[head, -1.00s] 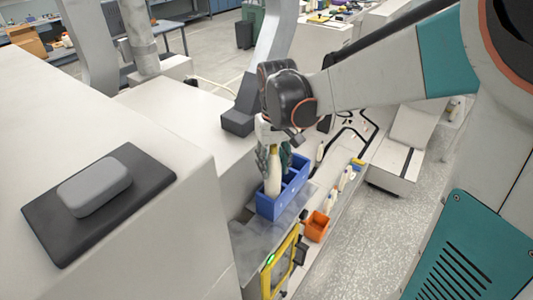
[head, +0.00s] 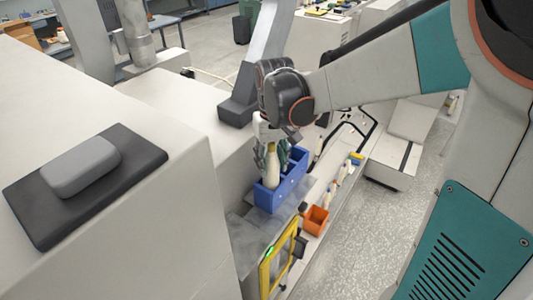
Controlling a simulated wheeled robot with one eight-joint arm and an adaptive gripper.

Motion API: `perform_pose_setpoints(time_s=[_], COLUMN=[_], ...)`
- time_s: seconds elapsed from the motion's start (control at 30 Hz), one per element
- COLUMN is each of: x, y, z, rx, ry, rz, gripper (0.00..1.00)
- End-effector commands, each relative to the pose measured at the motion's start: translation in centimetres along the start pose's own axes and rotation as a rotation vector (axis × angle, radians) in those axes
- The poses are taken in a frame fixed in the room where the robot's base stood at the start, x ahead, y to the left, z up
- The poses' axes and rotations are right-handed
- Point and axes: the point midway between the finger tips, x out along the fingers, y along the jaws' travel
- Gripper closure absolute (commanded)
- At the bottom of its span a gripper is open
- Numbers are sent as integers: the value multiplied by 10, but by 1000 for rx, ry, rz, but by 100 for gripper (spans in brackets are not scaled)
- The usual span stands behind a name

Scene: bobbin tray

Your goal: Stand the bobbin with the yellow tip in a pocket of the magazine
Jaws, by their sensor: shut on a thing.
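The magazine is a blue open box (head: 265,198) with pockets, standing on a grey ledge in the middle of the head view. My gripper (head: 271,152) points down over it, with its fingers shut around a pale cream bobbin (head: 272,170). The bobbin is roughly upright at the magazine's near left part, and its lower end is at the rim or just inside. I cannot tell whether it touches a pocket floor. The fingers cover part of the bobbin, and a yellow tip is not clear at this size.
An orange bin (head: 316,220) stands right of the magazine. Several pale bobbins stand along the ledge behind it, near a small yellow and blue object (head: 356,159). A yellow-framed panel (head: 279,258) is in front. A large pale machine housing (head: 185,190) rises close on the left.

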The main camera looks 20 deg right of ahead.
Motion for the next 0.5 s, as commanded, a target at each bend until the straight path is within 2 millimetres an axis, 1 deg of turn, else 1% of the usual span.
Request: perform_pose_setpoints(time_s=[0.3,0.5], x=[9,10], y=[0,0], z=[0,0], rx=[0,0], ry=[0,0], rz=[0,0], gripper=[88,88])
